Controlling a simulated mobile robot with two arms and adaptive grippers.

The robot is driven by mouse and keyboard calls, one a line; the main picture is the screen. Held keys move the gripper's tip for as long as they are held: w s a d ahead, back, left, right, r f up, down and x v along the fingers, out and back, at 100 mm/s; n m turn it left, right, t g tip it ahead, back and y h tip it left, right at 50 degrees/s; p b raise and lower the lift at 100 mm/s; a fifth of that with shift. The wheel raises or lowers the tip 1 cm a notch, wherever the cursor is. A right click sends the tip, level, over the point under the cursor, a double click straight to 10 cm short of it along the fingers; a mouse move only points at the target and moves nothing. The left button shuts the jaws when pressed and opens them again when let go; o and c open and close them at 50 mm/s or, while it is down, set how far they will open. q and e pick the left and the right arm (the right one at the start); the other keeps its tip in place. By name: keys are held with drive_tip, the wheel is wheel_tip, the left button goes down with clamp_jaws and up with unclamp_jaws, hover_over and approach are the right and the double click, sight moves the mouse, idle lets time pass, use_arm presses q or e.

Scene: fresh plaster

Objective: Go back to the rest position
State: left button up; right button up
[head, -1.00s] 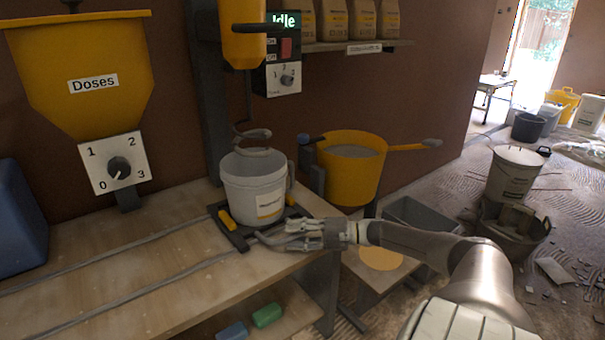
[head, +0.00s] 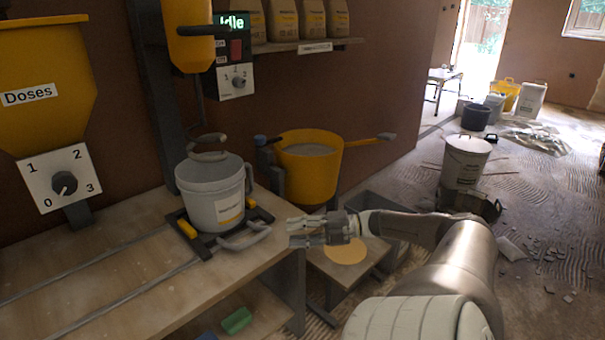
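My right gripper (head: 291,231) is in the middle of the head view, just past the right end of the wooden bench (head: 130,262). Its two fingers point left with a gap between them, and nothing shows in the gap. A grey curved handle (head: 245,237) lies at the front of the bucket's base, a little left of the fingertips and apart from them. My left gripper is not in view.
A grey bucket (head: 212,208) stands upright under the mixer, whose display (head: 233,22) reads Idle. Behind my gripper is a yellow tub (head: 308,178); below is a low stand (head: 372,262). A lidded white bucket (head: 464,165) stands on the floor at right.

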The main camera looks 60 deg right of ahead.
drive_tip(key=shift+s+d+r, duration=0.1)
drive_tip(key=shift+s+d, duration=0.25)
drive_tip(key=shift+s, duration=0.25)
idle(0.3)
